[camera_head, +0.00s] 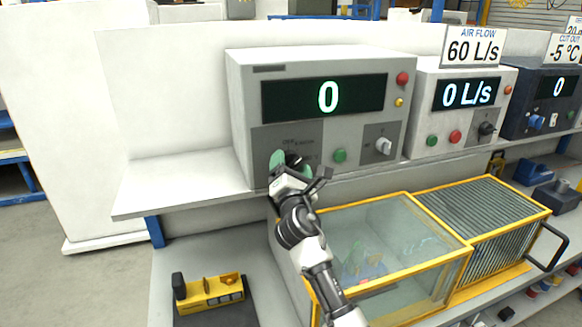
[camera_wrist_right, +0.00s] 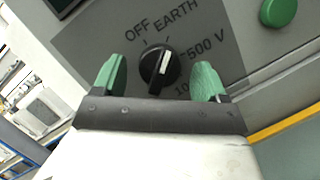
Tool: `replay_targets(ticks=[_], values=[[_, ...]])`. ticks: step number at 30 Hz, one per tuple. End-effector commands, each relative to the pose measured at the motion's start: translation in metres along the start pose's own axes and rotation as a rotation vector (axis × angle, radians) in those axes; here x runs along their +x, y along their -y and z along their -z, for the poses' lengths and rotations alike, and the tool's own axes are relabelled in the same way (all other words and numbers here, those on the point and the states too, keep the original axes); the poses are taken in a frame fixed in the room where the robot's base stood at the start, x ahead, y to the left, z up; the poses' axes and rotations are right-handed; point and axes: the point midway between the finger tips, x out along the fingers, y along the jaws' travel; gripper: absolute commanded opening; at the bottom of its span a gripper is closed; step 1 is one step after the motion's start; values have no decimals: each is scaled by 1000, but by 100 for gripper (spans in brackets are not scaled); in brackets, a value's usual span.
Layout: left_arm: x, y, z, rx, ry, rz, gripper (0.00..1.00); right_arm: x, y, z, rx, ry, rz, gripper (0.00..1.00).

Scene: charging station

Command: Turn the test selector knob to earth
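The test selector knob (camera_wrist_right: 160,68) is round and black with a white pointer mark, in the right wrist view. Its mark tilts up and slightly right, roughly toward the EARTH label (camera_wrist_right: 177,17). OFF is left of that label and 500 V is at the right. My right gripper (camera_wrist_right: 160,80) is open, with one green finger on each side of the knob and visible gaps between. In the head view my right gripper (camera_head: 291,165) is at the lower left of the grey tester (camera_head: 240,110) and hides the knob.
The tester's display (camera_head: 327,97) reads 0. A green button (camera_head: 339,156) and a grey knob (camera_head: 384,146) sit right of my gripper. The shelf (camera_head: 170,180) is bare at left. A yellow-framed glass box (camera_head: 395,235) lies below. An air flow unit (camera_head: 423,110) stands alongside.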

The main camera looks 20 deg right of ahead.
Motion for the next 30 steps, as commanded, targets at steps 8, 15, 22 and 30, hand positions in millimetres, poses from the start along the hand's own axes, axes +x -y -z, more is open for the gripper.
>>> replay_targets(ticks=[8,15,22,30], values=[[1,0,0,0,0,0,61,-4,0,0,-1,1,-1,73],[7,0,0,0,0,0,61,-40,2,2,-1,0,-1,73],[14,0,-1,0,0,0,61,-84,2,2,1,-1,0,73],[18,0,-2,0,0,0,61,-108,1,0,-1,0,0,73]])
